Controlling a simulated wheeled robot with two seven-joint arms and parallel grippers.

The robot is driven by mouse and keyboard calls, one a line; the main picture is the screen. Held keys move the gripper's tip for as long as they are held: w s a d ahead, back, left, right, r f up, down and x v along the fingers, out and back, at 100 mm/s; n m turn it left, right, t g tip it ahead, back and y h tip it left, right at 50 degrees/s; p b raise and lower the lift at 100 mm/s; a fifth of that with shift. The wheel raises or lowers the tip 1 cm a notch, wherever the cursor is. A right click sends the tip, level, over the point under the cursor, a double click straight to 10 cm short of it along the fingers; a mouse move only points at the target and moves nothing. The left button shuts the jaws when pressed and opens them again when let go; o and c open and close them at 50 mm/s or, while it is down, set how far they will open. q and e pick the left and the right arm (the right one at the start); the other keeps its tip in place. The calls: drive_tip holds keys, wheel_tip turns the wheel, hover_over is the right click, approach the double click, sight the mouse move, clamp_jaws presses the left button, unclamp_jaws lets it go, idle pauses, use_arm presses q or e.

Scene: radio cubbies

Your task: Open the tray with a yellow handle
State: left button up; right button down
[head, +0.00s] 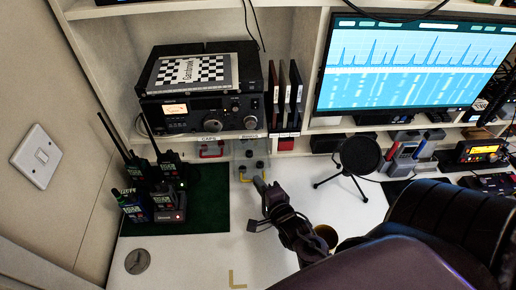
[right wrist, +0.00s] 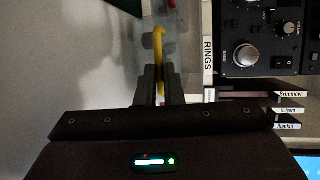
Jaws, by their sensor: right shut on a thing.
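The tray with the yellow handle (head: 239,160) is a clear drawer under the "RINGS" label. It stands out from the cubby front over the white desk, with small dark items in it. Its yellow handle (head: 243,178) is at its near end. My right gripper (head: 259,184) reaches up to that handle from the lower right. In the right wrist view, the fingers of my right gripper (right wrist: 160,88) are shut on the yellow handle (right wrist: 160,42), and the fingers hide its lower part. My left gripper is not in view.
A tray with a red handle (head: 211,151) sits under the "CAPS" label to the left. Handheld radios (head: 160,200) stand on a green mat (head: 208,205). A round black filter on a tripod (head: 361,155) stands to the right. The desk front (head: 190,262) is mostly clear.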

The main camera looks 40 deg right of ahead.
drive_tip(key=s+a, duration=0.1)
drive_tip(key=s+a+p, duration=0.1)
drive_tip(key=s, duration=0.1)
drive_tip(key=shift+s+a, duration=0.15)
drive_tip(key=shift+s, duration=0.15)
drive_tip(key=c, duration=1.5)
unclamp_jaws()
drive_tip(key=shift+w, duration=0.1)
drive_tip(key=shift+c, duration=0.2)
drive_tip(key=shift+b+v, duration=0.55)
drive_tip(key=shift+v, duration=3.35)
drive_tip(key=shift+f, duration=0.1)
